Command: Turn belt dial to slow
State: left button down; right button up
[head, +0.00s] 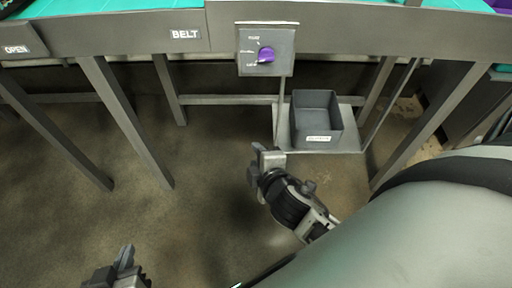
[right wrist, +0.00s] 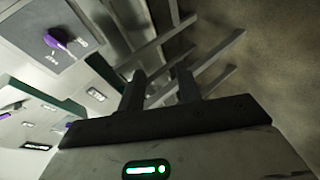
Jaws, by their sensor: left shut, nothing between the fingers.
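The belt dial (head: 266,54) is a purple knob on a grey panel (head: 283,69) on the front of the belt frame, right of the BELT label (head: 185,34). The knob seems to point to the lower left mark; the lettering is too small to read. The dial also shows at the upper left of the right wrist view (right wrist: 57,39). My right gripper (head: 267,156) is below the panel, apart from it; its fingers (right wrist: 161,78) are spread and empty. My left gripper (head: 124,257) is shut and empty at the bottom left, far from the dial.
A dark open bin (head: 317,119) stands on a low shelf (head: 350,145) below and right of the panel. Slanted frame legs (head: 128,122) stand on both sides. An OPEN panel (head: 18,48) is at the far left. The floor between the legs is clear.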

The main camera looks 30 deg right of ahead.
jog(key=s+a+f+m+g+y+p, duration=0.1)
jog(key=s+a+f+m+y+p, duration=0.1)
jog(key=s+m, duration=0.3)
jog(key=shift+s+a+f+m+g+y, duration=0.15)
jog(key=shift+a+f+m+g+y, duration=0.25)
jog(key=shift+a+m+y, duration=0.6)
jog(key=shift+d, duration=0.15)
